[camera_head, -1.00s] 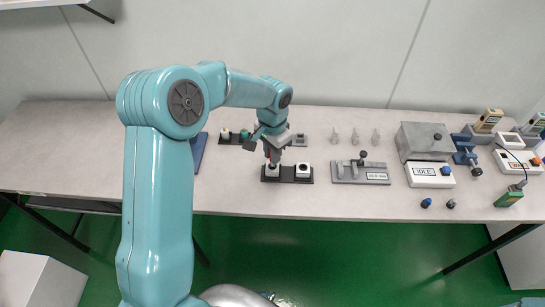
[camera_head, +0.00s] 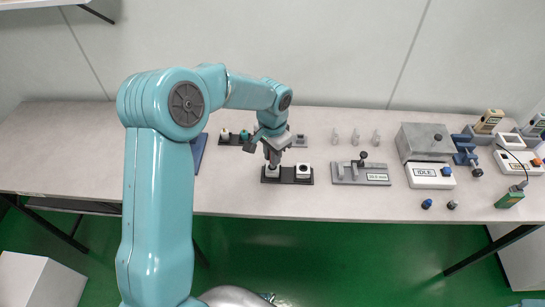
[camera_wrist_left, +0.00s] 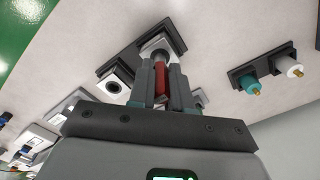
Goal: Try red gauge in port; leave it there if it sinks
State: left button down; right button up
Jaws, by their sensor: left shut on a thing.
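My left gripper (camera_head: 272,163) is shut on the red gauge (camera_wrist_left: 161,76), which shows between its fingers in the left wrist view. The gripper is right over the left of two white port blocks (camera_head: 272,173) on a black base (camera_head: 288,180). The same block shows at the fingertips in the left wrist view (camera_wrist_left: 164,44). The gauge's lower end is at this block; the fingers hide how deep it sits. The other white block (camera_head: 304,169) has an open dark hole and stands just to the right. My right gripper is not seen.
Behind the gripper, a dark rack holds a teal plug (camera_wrist_left: 250,84) and a white plug (camera_wrist_left: 294,71). To the right stand a grey plate fixture (camera_head: 360,174), a grey box (camera_head: 424,141) and a tester reading IDLE (camera_head: 430,175). The table front is mostly clear.

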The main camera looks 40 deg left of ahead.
pick_arm(q)
jog(key=shift+r, duration=0.5)
jog(key=shift+r+p, duration=0.1)
jog(key=shift+p, duration=0.25)
jog(key=shift+r+p, duration=1.75)
jog(key=shift+r, duration=0.65)
